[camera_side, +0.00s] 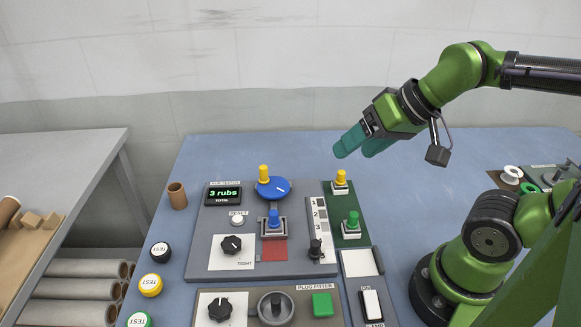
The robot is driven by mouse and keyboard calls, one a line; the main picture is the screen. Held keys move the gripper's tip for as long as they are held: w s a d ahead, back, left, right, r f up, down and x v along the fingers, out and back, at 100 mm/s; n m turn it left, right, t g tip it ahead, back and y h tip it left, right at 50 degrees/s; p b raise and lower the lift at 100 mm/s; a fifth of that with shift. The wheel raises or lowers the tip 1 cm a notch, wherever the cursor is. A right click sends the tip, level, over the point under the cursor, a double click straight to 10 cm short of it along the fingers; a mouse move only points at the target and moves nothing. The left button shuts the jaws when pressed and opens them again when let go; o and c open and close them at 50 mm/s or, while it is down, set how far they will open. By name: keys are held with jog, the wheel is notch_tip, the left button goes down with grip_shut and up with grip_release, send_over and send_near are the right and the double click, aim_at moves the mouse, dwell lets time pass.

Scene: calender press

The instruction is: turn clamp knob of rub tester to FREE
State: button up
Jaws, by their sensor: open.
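The rub tester (208,263) is a grey panel on the blue table, with a display (224,196) reading "3 rubs". Its clamp knob (231,244) is black, on a white plate at the panel's lower left. My gripper (357,149) has teal fingers, is open and empty, and hangs in the air above and to the right of the panel, well apart from the knob.
A blue dial (273,188) with a yellow handle, a blue plunger (274,219) and a black lever (315,249) stand on the panel near the knob. A green panel (350,214) with yellow and green knobs adjoins at right. The plug fitter (259,292) is in front.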

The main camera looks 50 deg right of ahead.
jog(key=w+a+f+n+g, duration=0.1)
jog(key=w+a+f+g, duration=0.1)
jog(key=w+a, duration=0.1)
jog(key=m+g+h, duration=0.2)
jog(key=m+g, duration=0.3)
jog(key=m, duration=0.6)
send_over(231, 242)
notch_tip(231, 242, down, 3)
notch_tip(231, 242, down, 16)
jog(key=shift+r, duration=0.1)
jog(key=c, duration=1.1)
jog(key=shift+o, duration=0.2)
